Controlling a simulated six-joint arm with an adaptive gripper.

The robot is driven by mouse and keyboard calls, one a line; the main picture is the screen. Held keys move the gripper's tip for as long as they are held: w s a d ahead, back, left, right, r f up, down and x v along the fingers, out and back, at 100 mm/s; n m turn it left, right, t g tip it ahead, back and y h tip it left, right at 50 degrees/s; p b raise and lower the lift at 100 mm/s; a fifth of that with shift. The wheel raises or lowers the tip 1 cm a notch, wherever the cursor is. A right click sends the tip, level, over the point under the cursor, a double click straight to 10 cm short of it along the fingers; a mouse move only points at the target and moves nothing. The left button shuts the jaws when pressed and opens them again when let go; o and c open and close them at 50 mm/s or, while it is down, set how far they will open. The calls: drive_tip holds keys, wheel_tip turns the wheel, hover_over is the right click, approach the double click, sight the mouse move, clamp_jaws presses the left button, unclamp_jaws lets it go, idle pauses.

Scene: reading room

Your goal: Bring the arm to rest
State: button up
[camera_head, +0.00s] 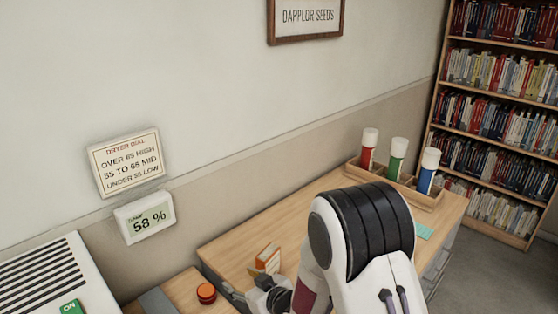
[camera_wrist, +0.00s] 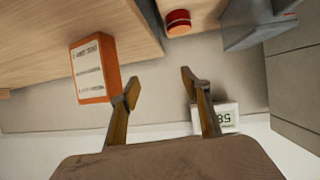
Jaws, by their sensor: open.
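My gripper (camera_wrist: 159,86) is open, with nothing between its two fingers in the wrist view. In the head view my white and black arm reaches over the desk (camera_head: 237,243), and the gripper (camera_head: 262,294) shows only partly at its lower left. An orange and white box (camera_head: 267,258) stands on the desk just beyond the gripper. The box (camera_wrist: 92,68) also shows in the wrist view, left of the fingers; I cannot tell whether the left finger touches it.
A wooden rack (camera_head: 425,200) with red, green and blue white-capped bottles stands at the desk's back. A red-orange knob (camera_head: 206,292) is at lower left. A wall display (camera_head: 145,217) reads 58 %, below a dryer dial sign (camera_head: 125,164). A white vented unit (camera_head: 45,275) shows "ON". A bookcase (camera_head: 500,115) stands right.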

drive_tip(key=s+d+r+m+h, duration=0.2)
drive_tip(key=s+d+r+h, duration=0.15)
drive_tip(key=d+r, duration=0.6)
drive_tip(key=s+d+r+m+h, duration=0.2)
drive_tip(key=s+d+r+h, duration=0.15)
drive_tip(key=d+r, duration=0.55)
drive_tip(key=s+d+r+m+g, duration=0.1)
drive_tip(key=s+d, duration=0.1)
drive_tip(key=s, duration=0.7)
drive_tip(key=s+d+r+m+g, duration=0.1)
drive_tip(key=s+d+g, duration=0.1)
drive_tip(key=s, duration=0.7)
drive_tip(key=s+d+r+m+g+h, duration=0.1)
drive_tip(key=s+d, duration=0.3)
drive_tip(key=s, duration=0.5)
drive_tip(key=shift+s+d+m, duration=0.15)
drive_tip(key=shift+d+m, duration=0.05)
drive_tip(key=shift+m, duration=0.4)
